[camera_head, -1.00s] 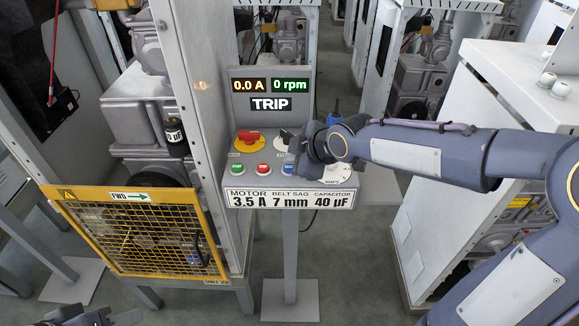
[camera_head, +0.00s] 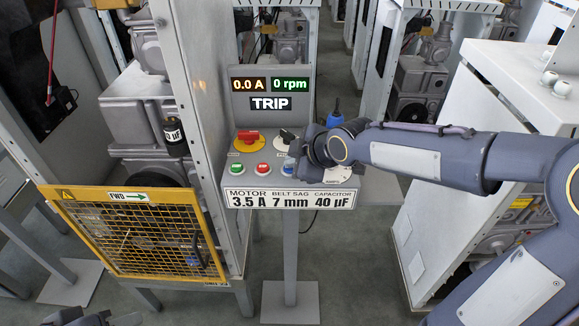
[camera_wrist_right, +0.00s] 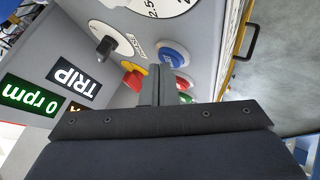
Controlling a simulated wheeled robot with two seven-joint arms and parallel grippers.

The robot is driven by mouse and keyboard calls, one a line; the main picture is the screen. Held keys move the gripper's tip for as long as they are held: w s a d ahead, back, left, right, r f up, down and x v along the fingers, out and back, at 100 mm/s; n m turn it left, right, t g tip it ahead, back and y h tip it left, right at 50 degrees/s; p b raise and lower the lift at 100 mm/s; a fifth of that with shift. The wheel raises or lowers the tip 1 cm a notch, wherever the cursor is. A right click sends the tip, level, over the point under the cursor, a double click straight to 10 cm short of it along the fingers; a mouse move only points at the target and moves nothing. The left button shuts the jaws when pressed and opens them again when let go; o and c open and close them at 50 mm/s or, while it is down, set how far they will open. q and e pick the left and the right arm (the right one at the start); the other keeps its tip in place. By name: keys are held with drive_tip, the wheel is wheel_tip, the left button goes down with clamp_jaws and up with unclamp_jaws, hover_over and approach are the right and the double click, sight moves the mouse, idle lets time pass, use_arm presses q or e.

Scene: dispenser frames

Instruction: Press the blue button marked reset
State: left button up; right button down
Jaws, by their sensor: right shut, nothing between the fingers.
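The blue button (camera_head: 289,165) is at the right end of the row on the sloped panel face, partly hidden by my right gripper in the head view. It shows clearly in the right wrist view (camera_wrist_right: 174,54), with white lettering too small to read. My right gripper (camera_head: 298,153) is shut and empty, with its tips close to the blue button. In the right wrist view its fingers (camera_wrist_right: 157,76) end just beside the button; I cannot tell whether they touch. Part of my left gripper (camera_head: 85,318) shows at the bottom edge, its jaws unclear.
Green (camera_head: 236,169) and red (camera_head: 262,169) buttons sit left of the blue one. Above are a red knob on yellow (camera_head: 248,137) and a black selector (camera_head: 288,135). The display reads TRIP (camera_head: 270,104). A yellow mesh guard (camera_head: 130,235) stands left.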

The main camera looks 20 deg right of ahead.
drive_tip(key=shift+f, duration=0.3)
drive_tip(key=shift+r, duration=0.1)
drive_tip(key=shift+r+p, duration=0.6)
drive_tip(key=shift+r, duration=0.25)
wheel_tip(320, 180, up, 5)
drive_tip(key=p, duration=0.4)
drive_tip(key=shift+r, duration=0.1)
idle(0.7)
